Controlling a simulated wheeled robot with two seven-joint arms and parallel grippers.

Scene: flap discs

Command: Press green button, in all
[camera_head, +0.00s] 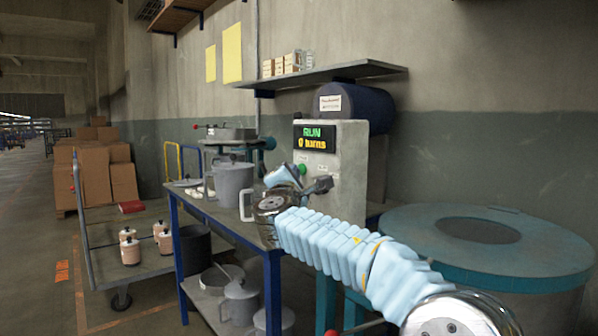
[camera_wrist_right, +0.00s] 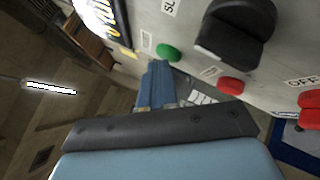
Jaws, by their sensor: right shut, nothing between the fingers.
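The green button (camera_head: 302,169) sits on the front of a grey control box (camera_head: 347,165). The box's display (camera_head: 315,139) reads "RUN" and "0 turns". In the right wrist view the green button (camera_wrist_right: 167,52) lies just beyond the blue fingertips. My right gripper (camera_head: 296,183) is shut and empty, close in front of the panel near the button. Its fingers also show in the right wrist view (camera_wrist_right: 156,68). I cannot tell whether the tips touch the button. My left gripper is not in view.
In the right wrist view, a black knob (camera_wrist_right: 235,30), a red button (camera_wrist_right: 230,86) and another red part (camera_wrist_right: 311,100) sit on the panel. A grey lidded pot (camera_head: 233,184) stands on the blue-legged table. A large teal drum (camera_head: 540,262) stands at right.

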